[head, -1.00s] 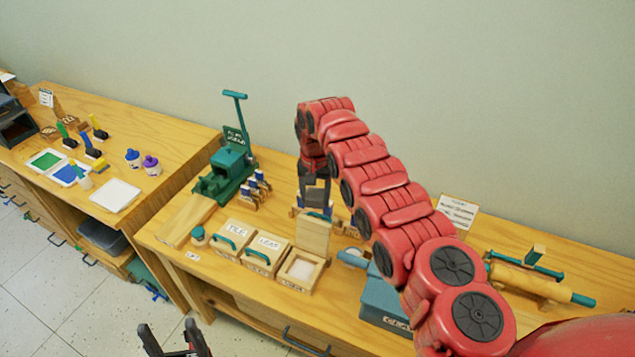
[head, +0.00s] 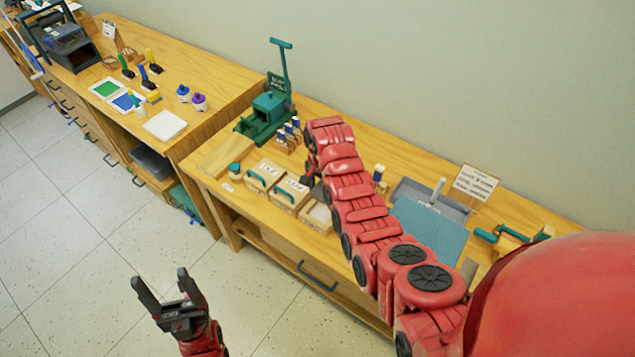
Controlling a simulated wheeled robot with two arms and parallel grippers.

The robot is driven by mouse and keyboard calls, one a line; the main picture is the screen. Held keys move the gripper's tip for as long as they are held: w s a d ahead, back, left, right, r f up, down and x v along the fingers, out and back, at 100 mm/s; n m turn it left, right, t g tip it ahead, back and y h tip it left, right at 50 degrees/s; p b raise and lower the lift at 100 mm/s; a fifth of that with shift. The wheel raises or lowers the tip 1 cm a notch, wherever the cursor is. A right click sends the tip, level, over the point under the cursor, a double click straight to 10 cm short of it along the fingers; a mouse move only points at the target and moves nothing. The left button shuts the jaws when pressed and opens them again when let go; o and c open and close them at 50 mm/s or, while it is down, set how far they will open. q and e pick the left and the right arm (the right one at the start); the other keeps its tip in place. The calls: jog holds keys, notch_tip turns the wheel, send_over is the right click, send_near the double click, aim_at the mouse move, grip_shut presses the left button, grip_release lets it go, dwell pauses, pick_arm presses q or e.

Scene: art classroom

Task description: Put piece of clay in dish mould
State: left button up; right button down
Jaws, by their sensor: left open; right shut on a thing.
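Three wooden moulds stand in a row at the front of the right-hand table. The left one (head: 263,177) and the middle one (head: 290,193) are closed, with teal handles. The third mould (head: 317,217) looks open, with a pale inside; my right arm covers part of it. I cannot read its label, and no piece of clay can be made out. My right gripper (head: 311,178) is mostly hidden by its own arm, low beside the third mould. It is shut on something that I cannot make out. My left gripper (head: 160,279) is open and empty above the floor, in front of the table.
A green press (head: 266,112) stands at the back left of the right-hand table (head: 225,185), near small blue-topped items (head: 289,134). Paints and brushes occupy the left table (head: 215,90).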

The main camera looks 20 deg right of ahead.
jog(key=shift+f, duration=0.35)
jog(key=shift+f+b, duration=0.35)
jog(key=shift+f, duration=0.3)
notch_tip(320, 180, down, 7)
jog(key=b, duration=0.4)
jog(key=shift+r, duration=0.15)
grip_release()
jog(key=shift+r, duration=0.15)
